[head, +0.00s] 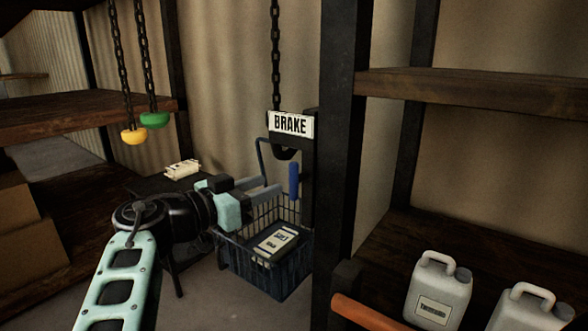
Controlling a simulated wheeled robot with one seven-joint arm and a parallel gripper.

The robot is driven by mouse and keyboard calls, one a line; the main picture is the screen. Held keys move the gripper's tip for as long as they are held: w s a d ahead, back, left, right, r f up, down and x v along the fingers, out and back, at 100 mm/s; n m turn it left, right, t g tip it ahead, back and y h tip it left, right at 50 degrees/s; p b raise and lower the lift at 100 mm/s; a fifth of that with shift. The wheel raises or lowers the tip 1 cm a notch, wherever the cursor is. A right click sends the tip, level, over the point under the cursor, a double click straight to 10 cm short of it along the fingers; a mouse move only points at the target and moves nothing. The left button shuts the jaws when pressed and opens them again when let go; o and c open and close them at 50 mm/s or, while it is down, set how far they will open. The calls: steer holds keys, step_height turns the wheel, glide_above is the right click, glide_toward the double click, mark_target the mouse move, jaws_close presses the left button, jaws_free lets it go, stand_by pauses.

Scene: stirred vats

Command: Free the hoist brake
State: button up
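A white sign reading BRAKE (290,124) is fixed near the top of a dark post, in the middle of the head view. Below it a blue upright handle (294,180) shows, which looks like the brake lever. My gripper (274,184) reaches in from the left. Its two grey fingers are apart, with nothing seen between them. The fingertips are just left of the blue handle in the picture; I cannot tell the gap in depth. A dark wire basket (265,278) hangs below by its bail, under a chain (275,60). The hook is partly hidden behind the sign.
A labelled dark box (280,243) lies in the basket. A thick upright (340,170) and shelves stand close on the right, with pale jugs (438,290) below. Yellow (133,137) and green (155,120) pulls hang on chains at left.

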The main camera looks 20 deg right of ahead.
mark_target(290, 177)
steer(key=p+x, duration=0.2)
steer(key=x, duration=0.6)
steer(key=shift+w+d, duration=0.1)
steer(key=shift+d, duration=0.15)
jaws_close()
